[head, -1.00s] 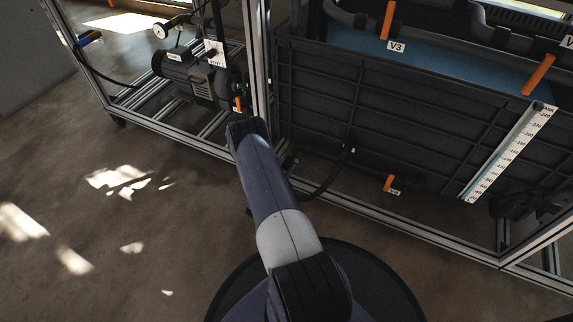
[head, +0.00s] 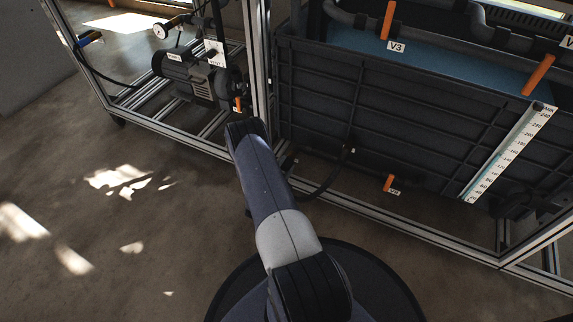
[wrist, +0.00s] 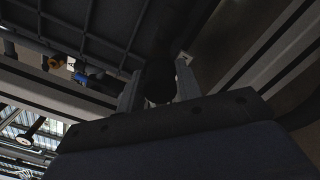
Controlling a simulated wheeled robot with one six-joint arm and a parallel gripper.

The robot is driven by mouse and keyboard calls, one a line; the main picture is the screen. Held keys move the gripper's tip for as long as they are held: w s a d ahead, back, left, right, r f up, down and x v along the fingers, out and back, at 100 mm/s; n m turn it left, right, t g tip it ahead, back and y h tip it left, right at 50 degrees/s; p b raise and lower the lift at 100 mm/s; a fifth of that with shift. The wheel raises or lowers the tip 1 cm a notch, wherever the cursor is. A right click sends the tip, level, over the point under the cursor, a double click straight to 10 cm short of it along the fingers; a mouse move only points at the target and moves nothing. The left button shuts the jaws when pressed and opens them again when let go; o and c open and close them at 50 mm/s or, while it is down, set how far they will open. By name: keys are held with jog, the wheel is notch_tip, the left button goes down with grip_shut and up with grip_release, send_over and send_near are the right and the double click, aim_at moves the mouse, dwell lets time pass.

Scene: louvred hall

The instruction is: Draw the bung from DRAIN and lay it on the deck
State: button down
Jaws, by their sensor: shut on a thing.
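In the wrist view my gripper (wrist: 158,88) has its two grey fingers closed on a dark, round-ended thing, which I take to be the bung (wrist: 158,83). It sits between the fingertips, against the dark underside of the tank (wrist: 102,50). Whether it is still seated in the drain or clear of it cannot be told in this dark picture. A small pale tag (wrist: 184,58) shows just beyond the right finger; its writing is not readable. In the head view my arm hides the gripper and the bung.
The ribbed black tank (head: 400,115) stands in an aluminium frame (head: 400,228), whose lower rail runs close by my arm. A hose (head: 335,175) hangs beside the arm. A pump (head: 190,78) stands at left. The floor (head: 100,255) at left is clear.

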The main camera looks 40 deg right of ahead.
aim_at(284, 169)
jog(key=shift+v, duration=3.25)
